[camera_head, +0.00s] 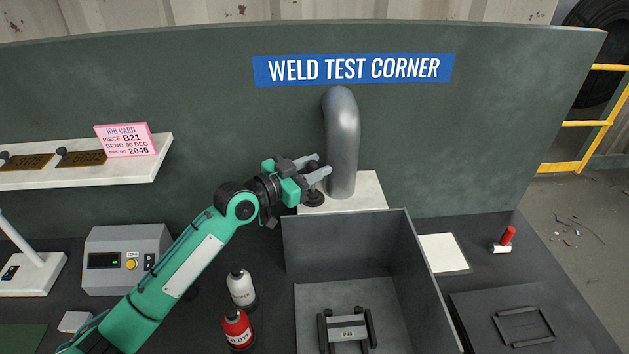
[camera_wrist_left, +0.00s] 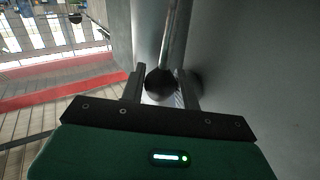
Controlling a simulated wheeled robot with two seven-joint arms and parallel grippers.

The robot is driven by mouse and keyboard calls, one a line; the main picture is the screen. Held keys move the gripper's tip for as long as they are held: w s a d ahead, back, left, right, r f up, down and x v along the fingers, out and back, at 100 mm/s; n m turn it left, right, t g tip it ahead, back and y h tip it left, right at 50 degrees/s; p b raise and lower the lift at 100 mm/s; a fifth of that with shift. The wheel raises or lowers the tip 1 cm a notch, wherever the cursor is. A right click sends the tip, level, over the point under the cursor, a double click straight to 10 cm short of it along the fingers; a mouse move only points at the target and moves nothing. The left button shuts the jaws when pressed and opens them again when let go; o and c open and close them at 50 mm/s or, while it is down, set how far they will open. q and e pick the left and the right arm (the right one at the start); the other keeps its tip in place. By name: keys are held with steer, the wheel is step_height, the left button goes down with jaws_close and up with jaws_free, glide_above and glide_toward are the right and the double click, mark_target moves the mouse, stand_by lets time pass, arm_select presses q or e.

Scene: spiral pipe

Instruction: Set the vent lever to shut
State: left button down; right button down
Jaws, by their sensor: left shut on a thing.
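My left gripper (camera_head: 319,165) reaches in from the left, just left of the grey bent pipe (camera_head: 342,150) under the sign. In the left wrist view its fingers (camera_wrist_left: 161,75) are shut on the vent lever, a thin metal rod with a dark ball knob (camera_wrist_left: 158,80). The rod runs away from the knob, close to a grey curved surface. In the head view the fingers hide most of the lever; a dark round base (camera_head: 313,198) shows just below them. No shut marking is readable. My right gripper is not in view.
A grey open bin (camera_head: 296,245) stands in front of the pipe, with a small dark rack (camera_head: 347,334) inside. A white bottle (camera_head: 241,287) and a red bottle (camera_head: 237,328) stand left of it. A red-handled piece (camera_head: 507,236) and a white sheet (camera_head: 444,253) lie right.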

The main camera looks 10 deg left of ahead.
arm_select(q)
steer(key=shift+w+a+r, duration=0.1)
steer(key=shift+w+r, duration=0.05)
steer(key=shift+w, duration=0.15)
steer(key=shift+w+n, duration=0.1)
steer(key=shift+n, duration=0.2)
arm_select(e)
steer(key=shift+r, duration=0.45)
arm_select(q)
steer(key=c, duration=1.1)
jaws_free()
steer(key=shift+f, duration=0.2)
steer(key=shift+o, duration=0.2)
steer(key=shift+a, duration=0.1)
steer(key=shift+s+a, duration=0.1)
steer(key=shift+s, duration=0.15)
steer(key=b+v, duration=0.5)
steer(key=v, duration=0.8)
steer(key=shift+a+r, duration=0.15)
steer(key=shift+r, duration=0.1)
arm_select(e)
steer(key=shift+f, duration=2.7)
